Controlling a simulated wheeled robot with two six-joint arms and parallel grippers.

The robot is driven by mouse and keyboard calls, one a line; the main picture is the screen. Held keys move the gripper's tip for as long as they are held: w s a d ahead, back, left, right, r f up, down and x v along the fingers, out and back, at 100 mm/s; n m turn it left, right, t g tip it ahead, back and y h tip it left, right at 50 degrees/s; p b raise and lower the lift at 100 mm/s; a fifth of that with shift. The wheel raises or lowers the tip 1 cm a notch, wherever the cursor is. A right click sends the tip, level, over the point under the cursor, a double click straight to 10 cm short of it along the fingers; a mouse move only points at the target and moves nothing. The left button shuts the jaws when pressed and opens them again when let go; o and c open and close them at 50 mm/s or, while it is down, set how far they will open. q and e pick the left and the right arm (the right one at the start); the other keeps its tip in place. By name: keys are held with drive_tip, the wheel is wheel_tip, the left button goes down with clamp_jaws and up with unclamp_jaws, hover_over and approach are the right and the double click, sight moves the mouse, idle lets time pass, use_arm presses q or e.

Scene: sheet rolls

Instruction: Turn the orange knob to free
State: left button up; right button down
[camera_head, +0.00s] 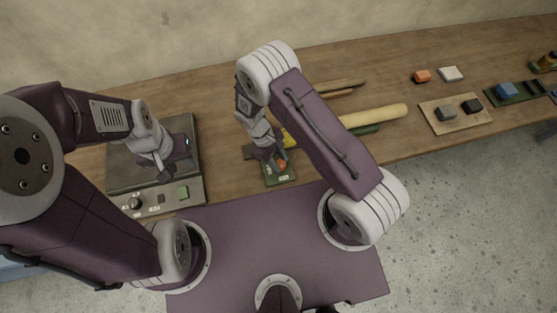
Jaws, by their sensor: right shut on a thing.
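The orange knob (282,165) sits on a small dark green plate (280,178) near the table's front edge, in the middle of the head view. My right gripper (279,161) points down onto the knob and is shut on it, hiding part of it. The knob's pointer and the markings on the plate are too small to read. My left gripper (187,160) hangs over the dark panel at the left, apart from the knob; its fingers are too small to tell whether they are open or shut.
A dark panel device (120,180) with a black knob (135,203) and a green button (183,192) stands at the left. Yellow and green rolls (375,116) lie right of the orange knob. A wooden board (440,123) with dark blocks and an orange block (422,76) are further right.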

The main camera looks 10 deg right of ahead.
drive_tip(key=shift+d, duration=0.1)
idle(0.3)
drive_tip(key=c, duration=1)
unclamp_jaws()
drive_tip(key=shift+s, duration=0.1)
drive_tip(key=shift+o, duration=0.2)
drive_tip(key=shift+r, duration=0.1)
drive_tip(key=b+v, duration=0.1)
drive_tip(key=v, duration=0.8)
drive_tip(key=shift+d, duration=0.1)
